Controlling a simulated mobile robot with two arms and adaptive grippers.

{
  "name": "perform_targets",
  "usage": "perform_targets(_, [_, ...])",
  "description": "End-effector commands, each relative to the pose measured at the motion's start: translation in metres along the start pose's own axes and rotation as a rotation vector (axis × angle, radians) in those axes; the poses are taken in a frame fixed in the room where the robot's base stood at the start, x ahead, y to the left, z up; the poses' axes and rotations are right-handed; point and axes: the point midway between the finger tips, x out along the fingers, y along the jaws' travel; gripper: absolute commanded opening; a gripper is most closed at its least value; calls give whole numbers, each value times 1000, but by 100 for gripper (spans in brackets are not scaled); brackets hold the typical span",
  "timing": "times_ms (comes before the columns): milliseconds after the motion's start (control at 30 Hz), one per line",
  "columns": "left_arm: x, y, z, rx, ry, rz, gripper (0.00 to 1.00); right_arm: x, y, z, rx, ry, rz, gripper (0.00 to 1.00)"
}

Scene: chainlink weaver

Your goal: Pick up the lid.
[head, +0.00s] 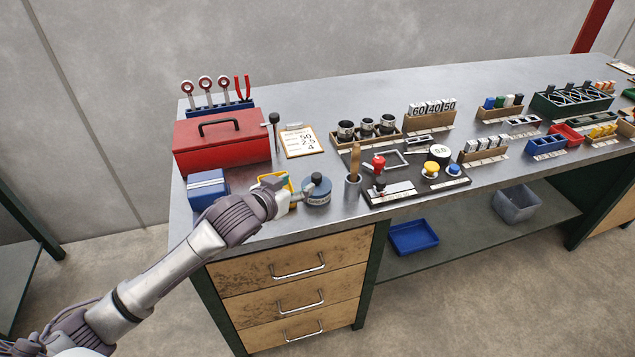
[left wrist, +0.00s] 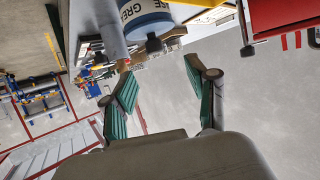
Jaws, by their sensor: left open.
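A round grease tin (head: 316,198) with a white label stands on the bench near its front edge. Its blue lid (head: 311,189) with a dark knob (head: 317,178) is on top. In the left wrist view the tin (left wrist: 140,9) shows at the top, upside down, with the blue lid (left wrist: 148,28) and knob (left wrist: 153,44) towards my fingers. My left gripper (head: 290,192) is open and empty, just left of the tin. In the left wrist view its green-padded fingers (left wrist: 158,66) are spread apart, with the knob near the gap between their tips. My right gripper is not in view.
A yellow container (head: 287,180) is partly hidden behind my left gripper. A blue box (head: 207,187) and red toolbox (head: 221,140) stand to the left. A cup with a wooden-handled tool (head: 353,186) stands close right of the tin, beside a dark tray (head: 411,185).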

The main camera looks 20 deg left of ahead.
Motion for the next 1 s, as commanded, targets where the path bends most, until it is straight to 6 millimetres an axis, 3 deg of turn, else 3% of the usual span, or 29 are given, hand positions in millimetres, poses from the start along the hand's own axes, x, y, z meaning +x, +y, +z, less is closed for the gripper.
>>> perform_targets(200, [39, 0, -1, 0, 0, -2, 58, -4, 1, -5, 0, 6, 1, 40])
perform_targets(467, [58, 3, 0, 1, -1, -1, 58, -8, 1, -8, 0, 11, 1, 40])
perform_targets(700, [93, 8, 1, 2, 0, -2, 58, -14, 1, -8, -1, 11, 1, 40])
perform_targets(1000, [101, 8, 2, 2, 0, -1, 58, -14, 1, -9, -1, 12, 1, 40])
